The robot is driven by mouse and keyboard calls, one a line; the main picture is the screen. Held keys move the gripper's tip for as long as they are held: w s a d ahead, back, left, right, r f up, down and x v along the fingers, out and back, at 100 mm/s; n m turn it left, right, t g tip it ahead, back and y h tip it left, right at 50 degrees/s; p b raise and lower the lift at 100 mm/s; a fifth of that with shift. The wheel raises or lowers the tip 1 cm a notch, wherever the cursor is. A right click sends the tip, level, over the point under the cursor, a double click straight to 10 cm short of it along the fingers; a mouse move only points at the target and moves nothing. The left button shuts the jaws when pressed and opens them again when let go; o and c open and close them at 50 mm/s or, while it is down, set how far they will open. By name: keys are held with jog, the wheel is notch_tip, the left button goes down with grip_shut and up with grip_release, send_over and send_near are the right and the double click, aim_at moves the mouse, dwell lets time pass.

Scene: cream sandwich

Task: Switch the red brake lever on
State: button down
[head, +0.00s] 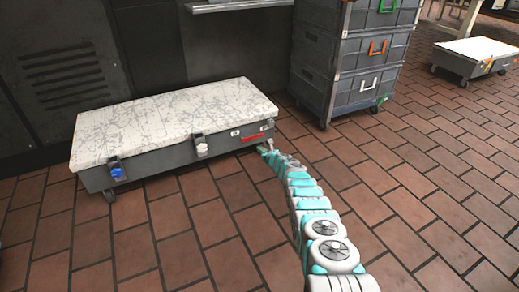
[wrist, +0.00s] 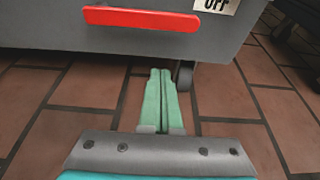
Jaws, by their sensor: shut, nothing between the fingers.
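The red brake lever (wrist: 142,18) is a long flat bar on the grey side of a low wheeled cart. In the wrist view it lies near the top, with a white "OFF" label (wrist: 216,5) to its right, partly cut off. In the head view the lever (head: 252,138) sits near the right end of the cart's front side. My gripper (wrist: 160,72) is shut and empty, its green fingers together below the lever and apart from it in the picture. In the head view my gripper (head: 264,150) is at the cart's lower right corner.
The cart has a scuffed white top (head: 170,118), two latches and a small wheel (wrist: 184,76) just beyond my fingertips. A stack of grey drawers (head: 345,75) on wheels stands behind to the right. Another low cart (head: 478,50) is at far right. Brick floor in front is clear.

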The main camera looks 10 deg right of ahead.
aim_at(251, 136)
jog(key=shift+w+a+r+b, duration=0.1)
jog(key=shift+w+r+b, duration=0.2)
jog(key=shift+r+b, duration=0.35)
jog(key=shift+w+a+r+b, duration=0.1)
jog(key=shift+w+r+b, duration=0.15)
jog(key=shift+r+b, duration=0.4)
jog(key=shift+w+a+r+b, duration=0.1)
jog(key=shift+w+r+b, duration=0.2)
jog(key=shift+r+b, duration=0.3)
